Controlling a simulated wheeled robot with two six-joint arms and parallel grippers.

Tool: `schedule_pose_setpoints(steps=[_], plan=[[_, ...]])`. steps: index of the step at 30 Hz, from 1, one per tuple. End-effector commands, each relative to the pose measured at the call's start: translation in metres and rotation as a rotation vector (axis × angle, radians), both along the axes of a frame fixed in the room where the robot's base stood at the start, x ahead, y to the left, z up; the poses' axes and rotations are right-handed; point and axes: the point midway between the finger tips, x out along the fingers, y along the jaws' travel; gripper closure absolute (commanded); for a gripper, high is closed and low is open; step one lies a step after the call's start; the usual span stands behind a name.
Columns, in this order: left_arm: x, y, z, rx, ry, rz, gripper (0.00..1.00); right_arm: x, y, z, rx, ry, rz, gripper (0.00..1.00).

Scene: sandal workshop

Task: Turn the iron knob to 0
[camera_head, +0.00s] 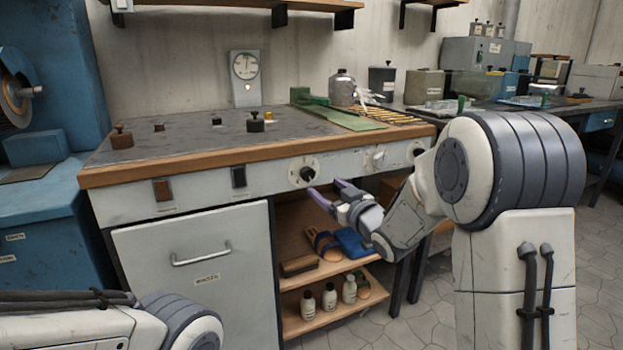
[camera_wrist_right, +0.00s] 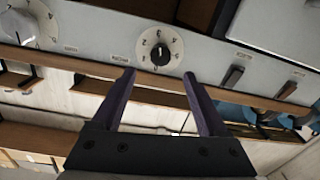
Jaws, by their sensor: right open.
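A black knob on a round white numbered dial (camera_head: 307,173) sits on the workbench's pale front panel. In the right wrist view the same black knob (camera_wrist_right: 160,54) shows upside down, with digits around it; I cannot tell surely which digit it points to. My right gripper (camera_head: 324,188) is open, its purple fingers pointing at the panel. In the wrist view its fingertips (camera_wrist_right: 159,75) are spread to either side of the dial, apart from the knob, with nothing between them. Label text by the dial is too small to read. My left gripper is out of view.
A pale knob (camera_head: 378,157) sits right of the black one, and shows in the wrist view (camera_wrist_right: 18,26). Two rocker switches, one reddish (camera_head: 162,190) and one dark (camera_head: 238,177), are to the left. An open shelf (camera_head: 325,270) with bottles lies below.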

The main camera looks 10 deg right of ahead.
Motion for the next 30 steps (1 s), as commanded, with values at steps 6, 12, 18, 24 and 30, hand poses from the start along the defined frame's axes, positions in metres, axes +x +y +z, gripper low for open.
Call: schedule_pose_setpoints(steps=[6, 12, 18, 24, 30], plan=[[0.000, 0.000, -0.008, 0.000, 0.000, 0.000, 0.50, 0.041, 0.014, -0.002, -0.001, -0.001, 0.001, 0.23], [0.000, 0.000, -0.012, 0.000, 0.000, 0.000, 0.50, 0.070, 0.023, -0.001, 0.000, 0.001, 0.001, 0.23], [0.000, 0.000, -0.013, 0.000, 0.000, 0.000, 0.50, 0.082, 0.027, -0.001, -0.001, 0.002, 0.000, 0.23], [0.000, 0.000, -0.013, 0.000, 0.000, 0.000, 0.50, 0.083, 0.027, 0.000, -0.001, 0.002, -0.001, 0.23], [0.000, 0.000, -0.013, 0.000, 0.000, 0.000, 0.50, 0.083, 0.027, 0.000, -0.001, 0.002, -0.001, 0.69]])
